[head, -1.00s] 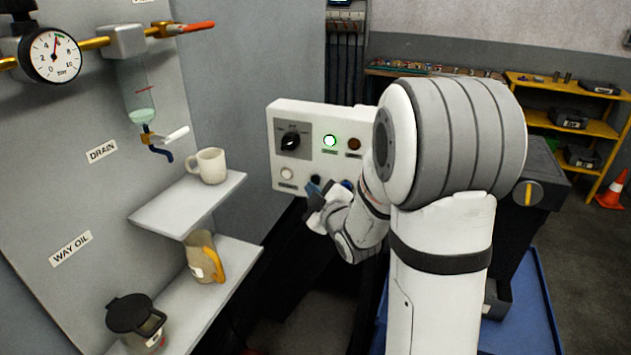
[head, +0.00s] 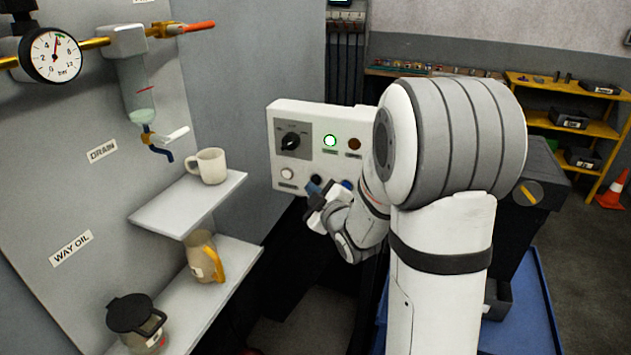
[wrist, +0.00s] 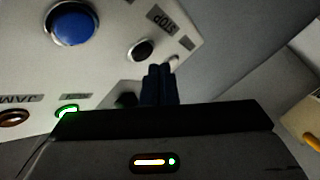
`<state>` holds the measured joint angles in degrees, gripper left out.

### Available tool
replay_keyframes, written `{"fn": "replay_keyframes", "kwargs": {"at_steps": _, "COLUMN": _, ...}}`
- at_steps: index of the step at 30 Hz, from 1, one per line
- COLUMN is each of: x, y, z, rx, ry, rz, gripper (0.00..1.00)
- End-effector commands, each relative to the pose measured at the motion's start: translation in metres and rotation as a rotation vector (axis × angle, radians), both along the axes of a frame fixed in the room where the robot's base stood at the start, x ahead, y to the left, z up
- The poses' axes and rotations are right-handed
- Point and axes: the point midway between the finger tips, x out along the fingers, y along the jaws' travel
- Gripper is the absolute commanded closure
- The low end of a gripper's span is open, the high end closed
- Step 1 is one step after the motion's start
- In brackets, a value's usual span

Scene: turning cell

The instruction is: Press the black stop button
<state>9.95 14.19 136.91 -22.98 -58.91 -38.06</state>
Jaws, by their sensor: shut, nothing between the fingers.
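The black stop button (wrist: 140,50) shows in the wrist view, beside an upside-down STOP label (wrist: 160,18) on the white control panel (head: 305,113). My gripper (wrist: 160,70) is shut and empty, its two dark blue fingers together. In the wrist view the fingertips appear just below and right of the black button, near the small white button (wrist: 172,62); I cannot tell the gap to the panel. In the head view my gripper (head: 317,185) is at the panel's lower edge, and I cannot make out the black button behind it.
The panel also carries a large blue button (wrist: 73,22), a lit green lamp (head: 330,141), an amber lamp (head: 354,144) and a rotary selector (head: 291,141). Left of it, shelves hold a mug (head: 208,166), a pitcher (head: 203,258) and a black-lidded jug (head: 138,318).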

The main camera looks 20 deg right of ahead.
Motion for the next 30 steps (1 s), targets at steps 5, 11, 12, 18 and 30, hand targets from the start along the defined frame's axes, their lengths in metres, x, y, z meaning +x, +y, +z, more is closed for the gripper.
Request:
{"fn": "replay_keyframes", "kwargs": {"at_steps": 5, "x": 0.0023, "y": -0.0016, "z": -0.0012, "rx": 0.0, "ry": -0.001, "rz": 0.0, "gripper": 1.0}}
{"fn": "replay_keyframes", "kwargs": {"at_steps": 11, "x": 0.0075, "y": -0.0054, "z": -0.0005, "rx": -0.001, "ry": -0.002, "rz": -0.001, "gripper": 1.0}}
{"fn": "replay_keyframes", "kwargs": {"at_steps": 12, "x": 0.0076, "y": -0.0055, "z": 0.0001, "rx": -0.001, "ry": -0.001, "rz": -0.001, "gripper": 1.0}}
{"fn": "replay_keyframes", "kwargs": {"at_steps": 18, "x": 0.0075, "y": -0.0053, "z": 0.0004, "rx": 0.0, "ry": 0.0, "rz": 0.0, "gripper": 1.0}}
{"fn": "replay_keyframes", "kwargs": {"at_steps": 30, "x": 0.01, "y": -0.0071, "z": -0.0002, "rx": 0.0, "ry": 0.0, "rz": 0.0, "gripper": 1.0}}
